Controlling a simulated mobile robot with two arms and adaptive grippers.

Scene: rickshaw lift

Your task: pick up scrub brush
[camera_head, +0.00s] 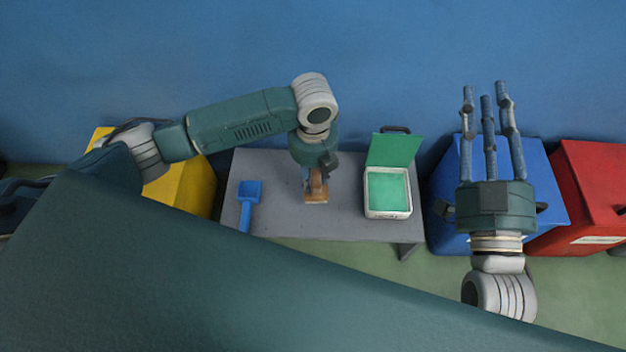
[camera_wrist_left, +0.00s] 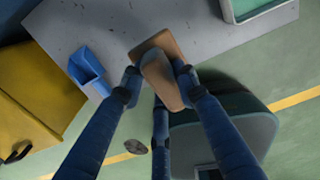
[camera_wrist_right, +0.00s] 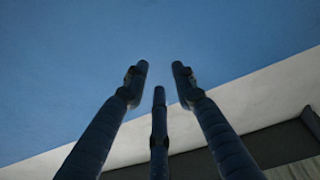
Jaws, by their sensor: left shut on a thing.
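The scrub brush (camera_head: 316,197) is a brown wooden block with a raised handle, on the grey table (camera_head: 284,222) or just above it; I cannot tell which. My left gripper (camera_head: 312,178) points down over it and is shut on its handle. In the left wrist view the brush (camera_wrist_left: 158,75) sits between the fingertips (camera_wrist_left: 160,82), and the fingers hide part of it. My right gripper (camera_head: 487,92) is raised at the right, fingers up and spread, empty. The right wrist view shows its fingertips (camera_wrist_right: 159,75) apart with only wall behind.
A blue scoop (camera_head: 248,198) lies left of the brush on the table. An open green-lidded box (camera_head: 388,211) stands at its right. A yellow bin (camera_head: 185,185) is left of the table; a blue bin (camera_head: 445,235) and a red bin (camera_head: 590,190) are at the right.

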